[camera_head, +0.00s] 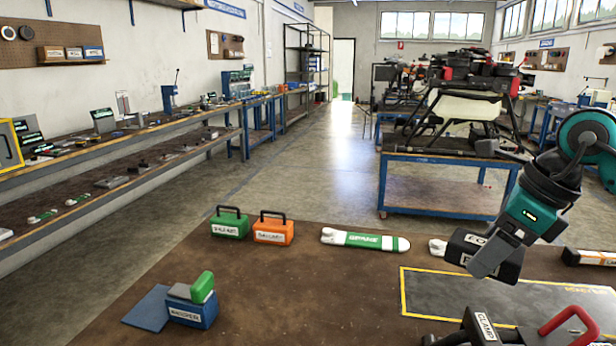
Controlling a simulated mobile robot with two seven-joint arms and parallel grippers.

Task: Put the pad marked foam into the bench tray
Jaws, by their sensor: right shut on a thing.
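A dark grey flat area with a yellow border (450,296), perhaps the bench tray, lies in front of the pad. My left gripper is out of view.
A black clamp (480,328) and a red handle (570,320) stand at the front edge of the yellow-edged area. A white-and-green tool (364,240), orange case (273,232), green case (229,225) and blue scraper block (191,310) stand leftward. The bench's middle is clear.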

